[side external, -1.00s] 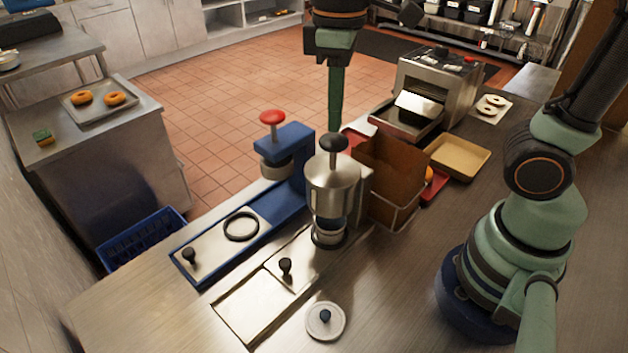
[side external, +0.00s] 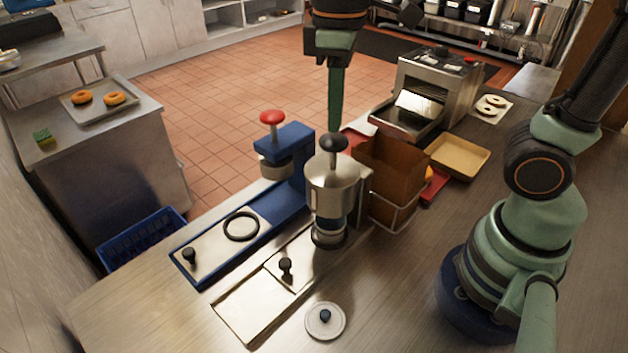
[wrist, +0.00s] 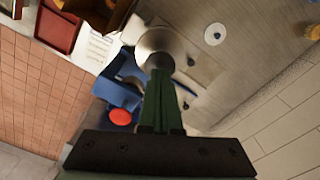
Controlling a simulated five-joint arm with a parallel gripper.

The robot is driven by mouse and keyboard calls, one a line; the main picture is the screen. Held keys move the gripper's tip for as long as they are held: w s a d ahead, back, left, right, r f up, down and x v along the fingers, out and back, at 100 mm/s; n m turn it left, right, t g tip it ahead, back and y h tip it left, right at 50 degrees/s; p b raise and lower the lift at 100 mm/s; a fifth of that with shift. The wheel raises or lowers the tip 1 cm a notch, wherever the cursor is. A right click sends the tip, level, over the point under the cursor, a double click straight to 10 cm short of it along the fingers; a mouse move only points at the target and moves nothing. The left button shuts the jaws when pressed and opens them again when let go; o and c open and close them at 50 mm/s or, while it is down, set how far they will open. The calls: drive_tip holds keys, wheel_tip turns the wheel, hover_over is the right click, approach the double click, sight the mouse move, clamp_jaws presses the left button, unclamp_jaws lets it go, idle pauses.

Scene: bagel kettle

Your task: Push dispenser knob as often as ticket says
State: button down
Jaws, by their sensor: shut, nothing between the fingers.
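The dispenser is a steel cylinder (side external: 333,183) with a black knob (side external: 333,143) on top, standing upright on the counter. In the wrist view the dispenser (wrist: 160,42) lies just beyond my fingertips. My gripper (side external: 335,127) is shut, empty and pointing down, with its tips right at the top of the knob in the side view. I cannot tell whether they touch it. The closed fingers also show in the wrist view (wrist: 159,76) and partly cover the knob. A white printed ticket (wrist: 96,48) lies left of the dispenser in the wrist view; its text is too small to read.
A blue press with a red knob (side external: 272,117) stands close left of the dispenser. A brown bin (side external: 390,178) in a wire holder is close right. A tan tray (side external: 458,157) and a steel oven (side external: 437,85) stand farther back. A round lid (side external: 325,321) lies in front.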

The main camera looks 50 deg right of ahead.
sight(334, 138)
drive_tip(key=shift+f, duration=2.35)
drive_tip(key=shift+r, duration=2.4)
wheel_tip(334, 138, up, 6)
